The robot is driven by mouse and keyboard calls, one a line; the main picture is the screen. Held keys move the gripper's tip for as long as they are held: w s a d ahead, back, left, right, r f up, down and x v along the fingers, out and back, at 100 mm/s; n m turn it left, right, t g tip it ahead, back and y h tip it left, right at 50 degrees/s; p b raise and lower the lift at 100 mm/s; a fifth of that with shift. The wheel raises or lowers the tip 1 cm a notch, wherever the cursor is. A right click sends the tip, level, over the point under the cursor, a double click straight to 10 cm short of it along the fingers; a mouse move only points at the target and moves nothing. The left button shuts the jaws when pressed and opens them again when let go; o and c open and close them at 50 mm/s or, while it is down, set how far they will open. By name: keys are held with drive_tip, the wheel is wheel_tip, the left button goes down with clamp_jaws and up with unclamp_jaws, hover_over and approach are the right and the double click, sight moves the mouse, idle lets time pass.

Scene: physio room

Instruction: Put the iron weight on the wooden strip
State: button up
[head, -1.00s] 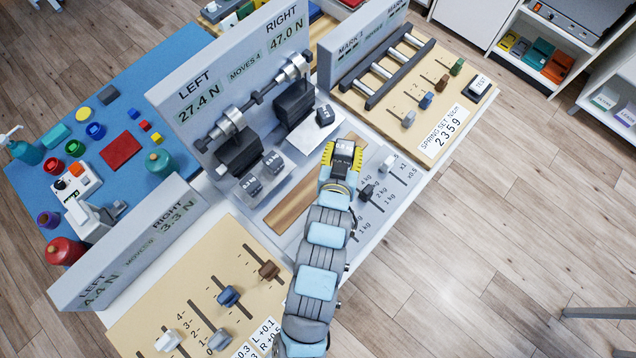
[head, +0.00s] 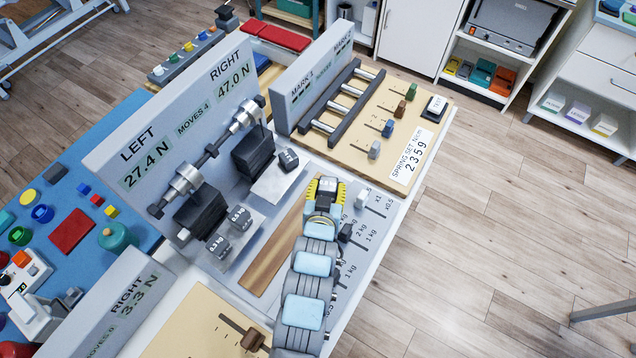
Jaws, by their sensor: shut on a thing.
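The wooden strip (head: 272,248) lies slantwise on the grey board, between the weight trays and the printed kg scale. My gripper (head: 326,188), with yellow-marked fingers, is over the strip's far right end and hides that end. It is shut on a dark iron weight (head: 327,184), of which only the top shows between the fingers. I cannot tell whether the weight touches the strip. Two dark weights (head: 229,231) sit on the left tray (head: 247,249). Another dark weight (head: 288,159) sits on the right tray (head: 282,187).
The upright panel (head: 180,120) reading LEFT 27.4 N and RIGHT 47.0 N stands behind the trays. A spring board (head: 380,158) lies beyond. The strip's near part is bare.

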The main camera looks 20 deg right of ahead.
sight(325, 179)
drive_tip(key=w, duration=0.2)
drive_tip(key=w+f, duration=0.1)
drive_tip(key=shift+w+d+f, duration=0.1)
drive_tip(key=shift+w+d, duration=0.15)
drive_tip(key=shift+d, duration=0.1)
drive_tip(key=shift+w+d+f+b, duration=0.15)
drive_tip(key=shift+w+f, duration=0.9)
drive_tip(key=shift+f, duration=0.25)
drive_tip(key=shift+w+d+f+b, duration=0.15)
drive_tip(key=shift+w+f, duration=0.9)
drive_tip(key=shift+f, duration=0.25)
drive_tip(key=shift+f, duration=0.1)
drive_tip(key=shift+w+f, duration=0.3)
drive_tip(key=shift+f, duration=1.45)
drive_tip(key=shift+f, duration=0.15)
drive_tip(key=o, duration=1.2)
drive_tip(key=shift+b, duration=0.3)
